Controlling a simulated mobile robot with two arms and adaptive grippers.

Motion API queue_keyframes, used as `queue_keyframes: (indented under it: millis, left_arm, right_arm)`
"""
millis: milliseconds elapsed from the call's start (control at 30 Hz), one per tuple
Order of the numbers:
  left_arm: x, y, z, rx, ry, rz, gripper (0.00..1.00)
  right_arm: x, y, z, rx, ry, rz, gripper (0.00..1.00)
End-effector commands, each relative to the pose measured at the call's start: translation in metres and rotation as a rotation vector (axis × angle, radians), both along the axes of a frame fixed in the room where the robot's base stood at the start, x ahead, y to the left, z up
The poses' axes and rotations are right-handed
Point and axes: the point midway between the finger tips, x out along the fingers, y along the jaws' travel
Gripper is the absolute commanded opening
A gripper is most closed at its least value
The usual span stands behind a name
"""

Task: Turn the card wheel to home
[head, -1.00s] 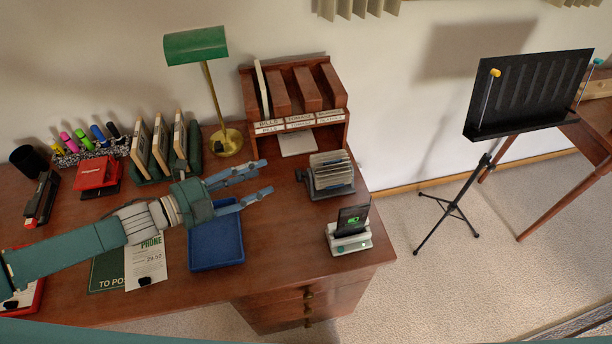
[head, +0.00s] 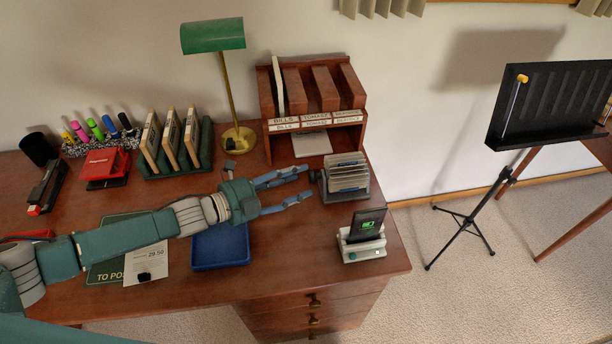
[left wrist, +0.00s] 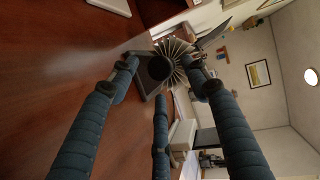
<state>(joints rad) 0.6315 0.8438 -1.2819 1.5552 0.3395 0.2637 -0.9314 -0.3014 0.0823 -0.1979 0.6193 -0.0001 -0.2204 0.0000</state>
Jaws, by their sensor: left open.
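The card wheel (head: 347,176) stands on the right part of the desk, with its cards fanned up in a dark stand. In the left wrist view the card wheel (left wrist: 178,62) shows end-on, with a round dark knob (left wrist: 159,67) facing the camera. My left gripper (head: 304,183) is open and empty, just left of the card wheel, its fingers pointing toward it. In the left wrist view its fingers (left wrist: 165,75) spread around the line to the knob; I see no clear contact. My right gripper is not in view.
A phone on a white dock (head: 362,239) stands in front of the card wheel. A wooden letter sorter (head: 359,92) and a green lamp (head: 213,36) stand behind. A blue tray (head: 221,247) lies below my left arm. A music stand (head: 540,100) is off to the right.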

Motion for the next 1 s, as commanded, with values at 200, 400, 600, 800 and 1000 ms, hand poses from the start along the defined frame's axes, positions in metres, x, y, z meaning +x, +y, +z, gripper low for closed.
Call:
queue_keyframes:
  millis: [200,400,600,800,1000]
  left_arm:
    - [0.017,-0.021,-0.005,0.001,-0.001,0.000,0.47]
    - [0.020,-0.026,-0.007,0.001,0.000,0.000,0.47]
    - [0.020,-0.025,-0.007,0.001,0.000,0.000,0.43]
    - [0.020,-0.025,-0.007,0.001,0.000,0.000,0.04]
    - [0.020,-0.025,-0.007,0.002,0.001,0.001,0.02]
  right_arm:
    - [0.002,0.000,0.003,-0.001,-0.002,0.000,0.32]
    - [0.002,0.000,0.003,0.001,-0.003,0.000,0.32]
    - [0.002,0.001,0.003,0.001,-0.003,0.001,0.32]
    - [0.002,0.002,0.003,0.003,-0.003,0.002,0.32]
    - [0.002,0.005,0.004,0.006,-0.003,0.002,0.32]
